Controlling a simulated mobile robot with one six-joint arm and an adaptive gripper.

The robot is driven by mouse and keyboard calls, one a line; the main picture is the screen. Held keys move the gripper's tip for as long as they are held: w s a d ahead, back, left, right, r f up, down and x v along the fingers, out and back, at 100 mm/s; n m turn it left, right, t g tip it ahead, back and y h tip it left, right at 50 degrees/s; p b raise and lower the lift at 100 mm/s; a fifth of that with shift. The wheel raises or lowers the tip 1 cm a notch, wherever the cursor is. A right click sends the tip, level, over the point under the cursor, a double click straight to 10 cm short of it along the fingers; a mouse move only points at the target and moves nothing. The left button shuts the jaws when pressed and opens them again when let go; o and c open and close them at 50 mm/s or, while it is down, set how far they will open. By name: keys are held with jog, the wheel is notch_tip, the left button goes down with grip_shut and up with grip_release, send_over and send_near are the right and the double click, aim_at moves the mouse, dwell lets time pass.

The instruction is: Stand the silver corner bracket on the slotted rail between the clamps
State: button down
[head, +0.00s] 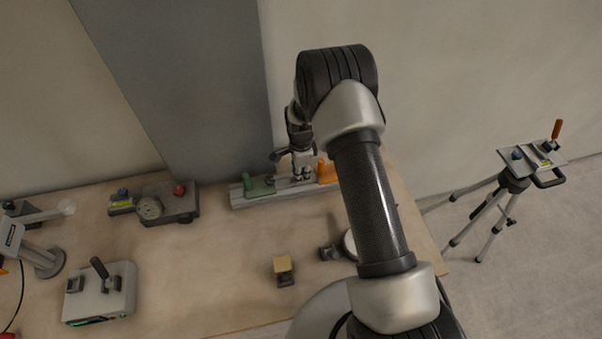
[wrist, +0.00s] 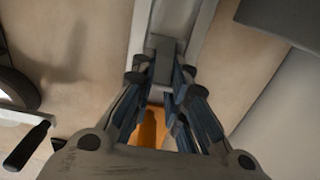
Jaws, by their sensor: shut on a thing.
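The slotted rail (head: 240,202) lies along the back of the table. A green clamp (head: 259,186) sits on its left part and an orange clamp (head: 327,173) on its right part. My gripper (head: 299,172) is over the rail between the clamps, pointing down. In the wrist view, my gripper (wrist: 160,80) is shut on the grey-silver corner bracket (wrist: 163,62), which is over the rail (wrist: 200,35). The orange clamp (wrist: 150,128) shows between the fingers. The fingers hide part of the bracket, and I cannot tell whether it touches the rail.
A dark device with a dial and red knob (head: 178,203) stands left of the rail. A grey joystick box (head: 100,294) is at the front left. A yellow-topped block (head: 283,265) stands mid-table. A tripod (head: 514,183) stands off the table at right.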

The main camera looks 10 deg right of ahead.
jog(key=shift+f, duration=0.25)
jog(key=c, duration=1.6)
grip_release()
jog(key=shift+r, duration=0.2)
